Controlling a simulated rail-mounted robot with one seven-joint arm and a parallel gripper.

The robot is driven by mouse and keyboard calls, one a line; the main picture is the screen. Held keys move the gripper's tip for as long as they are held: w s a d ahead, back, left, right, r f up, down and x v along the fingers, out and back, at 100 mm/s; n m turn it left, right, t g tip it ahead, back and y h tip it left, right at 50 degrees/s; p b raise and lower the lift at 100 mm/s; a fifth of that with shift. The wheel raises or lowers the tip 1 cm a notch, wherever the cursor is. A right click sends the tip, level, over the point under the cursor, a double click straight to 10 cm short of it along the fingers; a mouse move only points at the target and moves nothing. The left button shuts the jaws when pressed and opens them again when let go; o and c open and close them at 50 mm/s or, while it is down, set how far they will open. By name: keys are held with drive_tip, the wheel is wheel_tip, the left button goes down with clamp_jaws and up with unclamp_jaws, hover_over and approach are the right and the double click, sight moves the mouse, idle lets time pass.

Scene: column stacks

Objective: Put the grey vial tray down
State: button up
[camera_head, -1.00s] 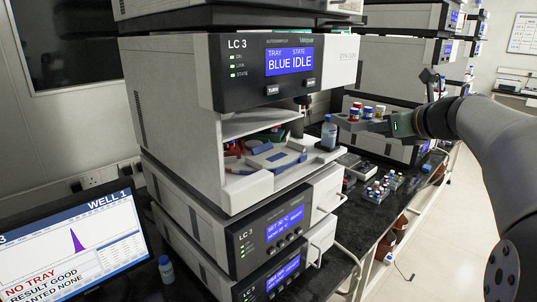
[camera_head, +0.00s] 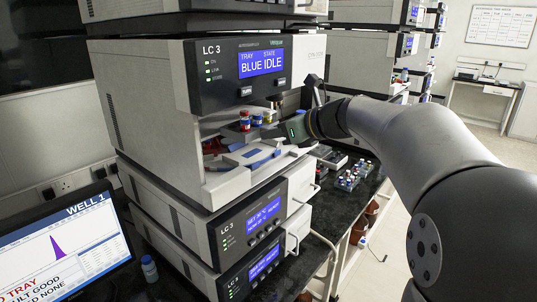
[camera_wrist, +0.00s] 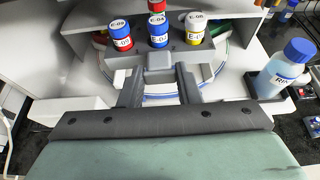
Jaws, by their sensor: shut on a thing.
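My gripper (camera_head: 284,130) is shut on the handle of the grey vial tray (camera_head: 232,131), which carries capped vials (camera_head: 244,119) with red, blue and yellow colouring. The tray is at the open bay of the LC 3 autosampler (camera_head: 202,165), above the bay floor. In the wrist view my gripper (camera_wrist: 160,82) has its two dark fingers on either side of the tray's grey handle (camera_wrist: 159,72). Labelled vials (camera_wrist: 158,32) stand upright beyond it. Below them is a round carousel (camera_wrist: 217,75) with a blue-edged part. Whether the tray touches anything underneath is hidden.
A blue-capped bottle (camera_wrist: 286,68) stands in a holder right of the bay. The autosampler display (camera_head: 261,62) reads BLUE IDLE. Another rack of vials (camera_head: 352,176) is on the dark bench at right. A monitor (camera_head: 62,248) stands at lower left.

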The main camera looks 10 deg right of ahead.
wheel_tip(320, 180, down, 6)
drive_tip(key=shift+r, duration=0.15)
drive_tip(key=o, duration=1)
drive_tip(key=shift+d, duration=0.1)
drive_tip(key=b+v, duration=0.2)
drive_tip(key=v, duration=1)
drive_tip(key=s+a+f+n+g+h, duration=0.2)
drive_tip(key=s+a+f+n+g, duration=0.25)
drive_tip(key=s+f+n, duration=0.35)
drive_tip(key=s+a+f+n+g+h, duration=0.1)
drive_tip(key=s+a+f+n+g, duration=0.2)
drive_tip(key=s+a+f+n, duration=0.5)
drive_tip(key=s+d+f+n+h, duration=0.1)
drive_tip(key=s+f+n, duration=0.2)
drive_tip(key=f+n, duration=0.1)
drive_tip(key=s+d+f+n+g+h, duration=0.1)
drive_tip(key=s+d+f+n+h, duration=0.1)
drive_tip(key=f+n, duration=0.2)
drive_tip(key=s+d+f+n+g+h, duration=0.1)
drive_tip(key=s+f+n+h, duration=0.1)
drive_tip(key=s+f+n, duration=0.1)
drive_tip(key=shift+s+d+f+n, duration=0.15)
drive_tip(key=shift+s+f+n, duration=0.15)
drive_tip(key=shift+f+n, duration=0.35)
